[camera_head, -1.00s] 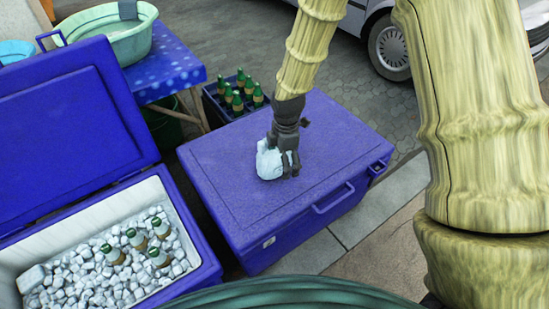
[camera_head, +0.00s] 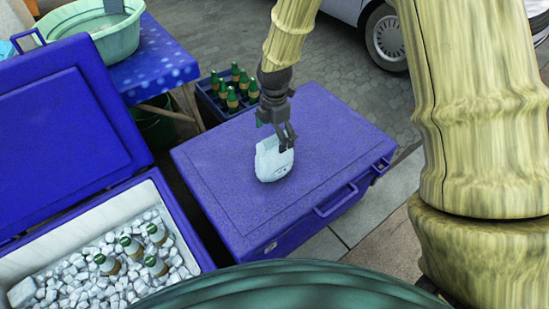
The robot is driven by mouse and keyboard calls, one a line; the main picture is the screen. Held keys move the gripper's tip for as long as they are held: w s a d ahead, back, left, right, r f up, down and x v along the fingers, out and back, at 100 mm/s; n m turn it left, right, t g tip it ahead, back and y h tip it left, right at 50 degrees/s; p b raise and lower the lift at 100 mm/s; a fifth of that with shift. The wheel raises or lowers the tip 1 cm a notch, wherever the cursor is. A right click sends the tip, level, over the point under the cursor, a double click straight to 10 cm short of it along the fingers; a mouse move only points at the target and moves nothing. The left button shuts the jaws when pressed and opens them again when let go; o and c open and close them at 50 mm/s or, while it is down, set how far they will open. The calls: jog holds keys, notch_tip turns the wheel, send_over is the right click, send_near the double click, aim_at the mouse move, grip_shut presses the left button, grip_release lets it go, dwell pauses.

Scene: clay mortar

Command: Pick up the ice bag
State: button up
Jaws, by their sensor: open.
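The ice bag (camera_head: 272,163), a pale, whitish-blue lump, rests on the closed lid of the blue cooler (camera_head: 335,150) in the middle of the view. My gripper (camera_head: 284,142) is dark grey and open. Its fingers point down at the bag's upper right edge, in front of part of its top. I cannot tell whether they touch the bag. The bag's far side is hidden.
An open blue cooler (camera_head: 25,262) with ice and several green bottles stands at the left. A crate of bottles (camera_head: 208,106) sits behind the closed cooler. A table (camera_head: 160,62) bears a green basin (camera_head: 112,38). The lid around the bag is clear.

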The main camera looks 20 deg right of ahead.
aim_at(275, 149)
jog(key=f, duration=0.8)
jog(key=shift+w+d+b, duration=0.1)
jog(key=shift+w+b, duration=0.2)
jog(key=shift+b, duration=0.05)
jog(key=c, duration=1.6)
